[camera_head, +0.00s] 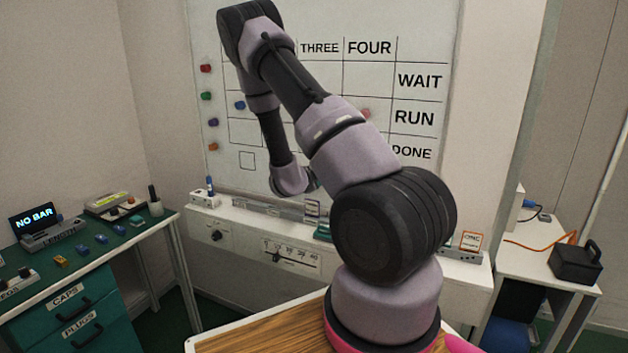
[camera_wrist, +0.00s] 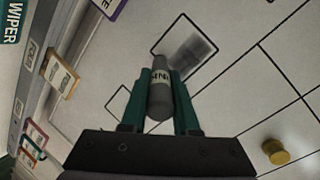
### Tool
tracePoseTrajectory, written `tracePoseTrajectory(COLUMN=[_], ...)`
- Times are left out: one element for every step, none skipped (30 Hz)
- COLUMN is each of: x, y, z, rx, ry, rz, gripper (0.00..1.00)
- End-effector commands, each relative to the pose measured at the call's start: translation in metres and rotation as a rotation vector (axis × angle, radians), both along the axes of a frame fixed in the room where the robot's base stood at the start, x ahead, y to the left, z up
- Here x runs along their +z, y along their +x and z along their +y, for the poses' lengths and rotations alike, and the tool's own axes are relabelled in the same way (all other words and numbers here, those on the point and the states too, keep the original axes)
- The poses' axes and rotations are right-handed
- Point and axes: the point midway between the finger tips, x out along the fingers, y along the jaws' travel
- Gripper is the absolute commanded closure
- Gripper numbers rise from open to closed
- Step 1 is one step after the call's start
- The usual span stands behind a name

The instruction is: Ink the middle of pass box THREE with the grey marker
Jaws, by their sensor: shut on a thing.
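In the wrist view my gripper (camera_wrist: 160,92) has its green fingers closed around a grey marker (camera_wrist: 159,100) with a pale lettered band. The marker points at the white board, toward a black-outlined box (camera_wrist: 157,48). A blurred dark grey patch (camera_wrist: 190,52) lies in that box; I cannot tell whether it is ink or shadow. Another outlined box (camera_wrist: 109,102) is partly hidden by the left finger. No box number is readable there. In the head view the board (camera_head: 421,49) carries the heading THREE (camera_head: 320,48); my arm covers much of the board and hides the gripper and marker.
A yellow magnet (camera_wrist: 275,152) sits on the board to the right in the wrist view. Along the left are a WIPER label (camera_wrist: 13,22) and small tags on the ledge. In the head view a green bench (camera_head: 110,243) stands left, and a black case (camera_head: 575,263) right.

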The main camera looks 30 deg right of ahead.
Motion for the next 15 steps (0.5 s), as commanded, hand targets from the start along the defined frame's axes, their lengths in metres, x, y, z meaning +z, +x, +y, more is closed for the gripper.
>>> tracePoseTrajectory(x=[0.000,0.000,0.000,0.000,0.000,0.000,0.000,0.000,0.000,0.000,0.000,0.001,0.001,0.001,0.001], y=[0.000,0.000,0.001,0.001,0.001,0.003,0.004,0.005,0.008,0.010,0.012,0.015,0.017,0.020,0.022], z=[-0.001,-0.001,-0.001,-0.001,-0.001,0.000,0.001,0.002,0.004,0.005,0.007,0.009,0.011,0.012,0.014], rx=[0.001,0.001,0.001,0.001,0.001,0.001,0.001,0.001,0.002,0.002,0.003,0.003,0.002,0.002,0.002], ry=[-0.001,-0.001,-0.001,-0.001,-0.001,-0.001,-0.001,0.000,-0.002,-0.001,-0.001,0.000,0.000,0.000,-0.002], rz=[0.000,0.000,0.000,0.000,-0.001,-0.001,-0.001,-0.002,-0.002,-0.002,-0.001,-0.002,-0.003,-0.003,-0.003], gripper=[1.00,1.00,1.00,1.00,1.00,1.00,1.00,1.00,1.00,1.00,1.00,1.00,1.00,1.00,1.00])
